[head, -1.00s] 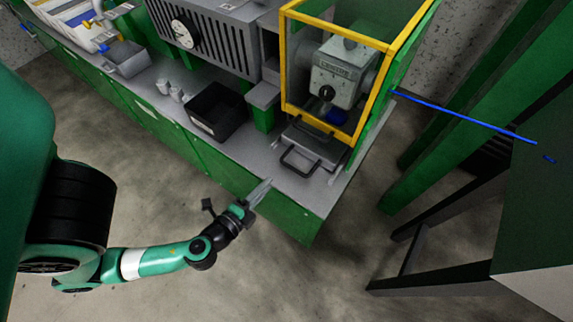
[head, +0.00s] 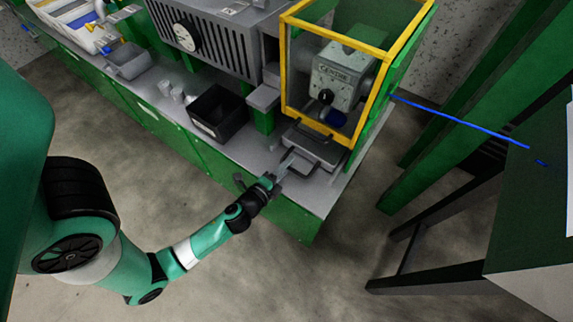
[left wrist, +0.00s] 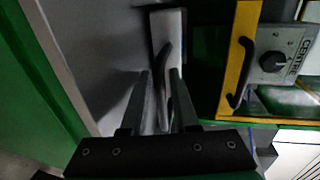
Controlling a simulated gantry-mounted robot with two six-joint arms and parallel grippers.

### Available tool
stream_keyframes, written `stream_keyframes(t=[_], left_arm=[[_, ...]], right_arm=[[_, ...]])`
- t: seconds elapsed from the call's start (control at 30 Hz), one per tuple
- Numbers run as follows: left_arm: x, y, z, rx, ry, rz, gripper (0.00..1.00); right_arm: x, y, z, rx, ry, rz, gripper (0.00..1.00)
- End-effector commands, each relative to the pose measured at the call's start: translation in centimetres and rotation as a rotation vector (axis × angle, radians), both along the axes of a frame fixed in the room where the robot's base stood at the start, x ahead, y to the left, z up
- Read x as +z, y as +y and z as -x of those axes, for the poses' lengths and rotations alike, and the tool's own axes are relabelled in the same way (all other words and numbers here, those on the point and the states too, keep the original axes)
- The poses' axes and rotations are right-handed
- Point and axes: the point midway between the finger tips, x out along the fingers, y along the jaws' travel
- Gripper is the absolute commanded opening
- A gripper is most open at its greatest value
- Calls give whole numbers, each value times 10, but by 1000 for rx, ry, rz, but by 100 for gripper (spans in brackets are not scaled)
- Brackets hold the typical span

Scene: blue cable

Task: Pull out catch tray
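The catch tray (head: 318,148) is a grey, flat tray with a dark bar handle, low at the front of the yellow-framed machine. My left gripper (head: 287,163) is at the handle on the tray's near left side. In the left wrist view, the two fingers of the left gripper (left wrist: 160,88) are apart. The dark handle (left wrist: 166,60) lies in the gap between them in the picture, and the pale tray (left wrist: 172,28) is behind it. I cannot tell whether the fingers touch the handle. My right gripper is not in view.
The machine's yellow-framed guard (head: 373,95) stands above the tray. A black bin (head: 217,112) stands left of it on the grey bench. A blue cable (head: 460,121) runs out to the right. The floor before the bench is clear.

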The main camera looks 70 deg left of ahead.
Motion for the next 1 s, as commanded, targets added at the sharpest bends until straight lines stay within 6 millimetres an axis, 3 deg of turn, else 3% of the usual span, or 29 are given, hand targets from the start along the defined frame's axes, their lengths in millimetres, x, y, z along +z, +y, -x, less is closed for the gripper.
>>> stream_keyframes(t=[0.03, 0.17, 1.0], left_arm=[[0, 0, 0, 0, 0, 0, 23], [0, 0, 0, 0, 0, 0, 0], [1, 0, 0, 0, -1, -1, 0]], right_arm=[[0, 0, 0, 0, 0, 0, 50], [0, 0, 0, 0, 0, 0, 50], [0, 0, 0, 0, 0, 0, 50]])
